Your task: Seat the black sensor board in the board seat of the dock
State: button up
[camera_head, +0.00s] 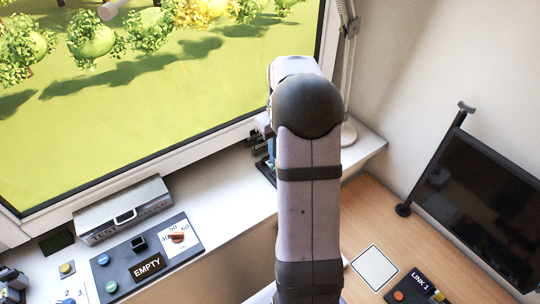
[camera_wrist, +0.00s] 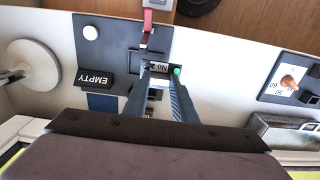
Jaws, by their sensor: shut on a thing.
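In the wrist view a dark dock panel (camera_wrist: 122,38) with an upside-down EMPTY sign (camera_wrist: 95,78) lies under my gripper (camera_wrist: 163,72). The two fingers are close together over the panel's right part and shut on a small dark piece, apparently the black sensor board. It is mostly hidden, so I cannot tell its tilt or whether it touches the seat. A small light label and a green spot (camera_wrist: 177,70) show at the fingertips.
A lamp base (camera_wrist: 32,66) stands at left in the wrist view. In the head view, a second EMPTY panel (camera_head: 112,267), a TEST box (camera_head: 122,212) and a LINK 1 panel (camera_head: 404,288) are nearby. Some bare sill lies between.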

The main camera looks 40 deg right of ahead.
jog(key=shift+w+d+f+p, duration=0.15)
jog(key=shift+d+p, duration=0.05)
jog(key=shift+d, duration=0.4)
jog(key=shift+w+d+f+p, duration=0.1)
jog(key=shift+w+d+p, duration=0.15)
jog(key=shift+d, duration=0.3)
jog(key=shift+w+d+f+p, duration=0.1)
jog(key=shift+d+f+p, duration=0.1)
jog(key=shift+d, duration=0.4)
jog(key=shift+f+b, duration=1.55)
jog(key=shift+f, duration=1.3)
jog(key=shift+p, duration=0.55)
jog(key=shift+f+b, duration=0.6)
jog(key=shift+f, duration=0.45)
jog(key=o, duration=1.1)
jog(key=shift+r, duration=0.1)
